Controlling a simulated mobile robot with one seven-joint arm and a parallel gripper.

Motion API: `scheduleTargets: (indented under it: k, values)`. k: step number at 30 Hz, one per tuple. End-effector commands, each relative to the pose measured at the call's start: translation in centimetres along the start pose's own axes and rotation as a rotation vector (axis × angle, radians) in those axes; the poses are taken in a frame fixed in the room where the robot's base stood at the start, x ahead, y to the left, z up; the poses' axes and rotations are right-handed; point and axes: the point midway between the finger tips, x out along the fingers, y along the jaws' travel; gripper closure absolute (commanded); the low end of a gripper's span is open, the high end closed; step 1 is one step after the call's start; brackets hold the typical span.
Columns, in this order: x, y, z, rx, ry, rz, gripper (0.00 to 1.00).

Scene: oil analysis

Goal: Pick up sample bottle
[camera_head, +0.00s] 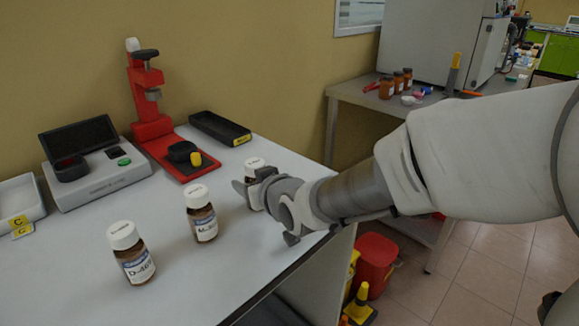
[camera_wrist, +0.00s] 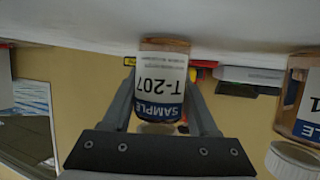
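A brown sample bottle with a white cap and a label reading T-207 (camera_wrist: 160,82) stands upright on the white table, upside down in the wrist view. It also shows behind my gripper in the head view (camera_head: 254,165), its lower part hidden. My gripper (camera_wrist: 161,78) is level with this bottle, one finger on each side, and looks open around it. Whether a finger touches the glass is unclear. A second bottle (camera_head: 202,214) stands left of my gripper, and a third, labelled D-4-something (camera_head: 131,254), stands nearer the front left. Both are upright with white caps.
A grey device (camera_head: 97,178), a red stand (camera_head: 152,125) and a black tray (camera_head: 220,128) line the wall. A white tray (camera_head: 36,190) is at far left. The table's front edge runs below my gripper. Another bottle (camera_wrist: 296,110) is at the wrist view's right.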

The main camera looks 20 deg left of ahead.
Motion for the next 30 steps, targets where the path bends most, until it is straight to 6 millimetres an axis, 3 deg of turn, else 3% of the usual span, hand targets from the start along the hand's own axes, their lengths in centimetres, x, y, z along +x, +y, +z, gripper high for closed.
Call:
scheduleTargets:
  k: [1, 9, 20, 30]
  values:
    - [0.0, 0.0, 0.0, 0.0, 0.0, 0.0, 0.51]
    - [0.0, 0.0, 0.0, 0.0, 0.0, 0.0, 1.0]
    - [-0.2, 0.0, -0.5, -0.001, 0.002, 0.0, 1.0]
    - [-2.6, 0.5, -4.6, -0.001, 0.003, 0.004, 1.0]
